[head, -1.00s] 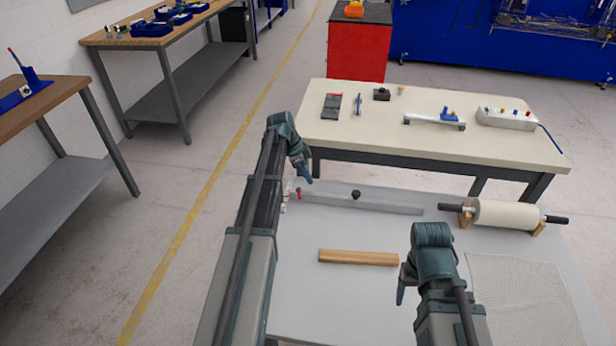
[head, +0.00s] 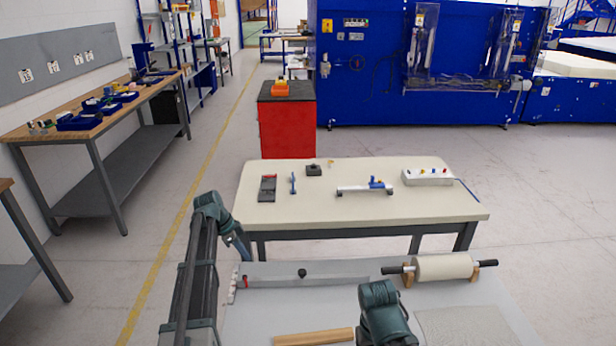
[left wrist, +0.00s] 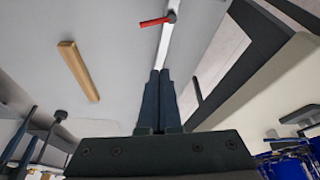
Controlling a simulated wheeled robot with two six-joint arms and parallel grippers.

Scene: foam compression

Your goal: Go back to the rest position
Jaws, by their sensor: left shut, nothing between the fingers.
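My left gripper (head: 243,247) hangs above the far left corner of the grey work table (head: 262,308), near a small red lever (head: 244,281). In the left wrist view, its two dark fingers (left wrist: 158,78) are shut together with nothing between them. The red lever also shows beyond the fingertips (left wrist: 171,17). My right arm's wrist (head: 382,305) is low in the head view, over the table's front part; its fingers cannot be made out clearly.
A wooden bar (head: 314,337) lies on the grey table. A grey rail (head: 335,281) with a black knob runs along its far edge. A cream roller (head: 443,267) rests on wooden supports at the right. A cream-topped table (head: 300,210) with small devices stands behind.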

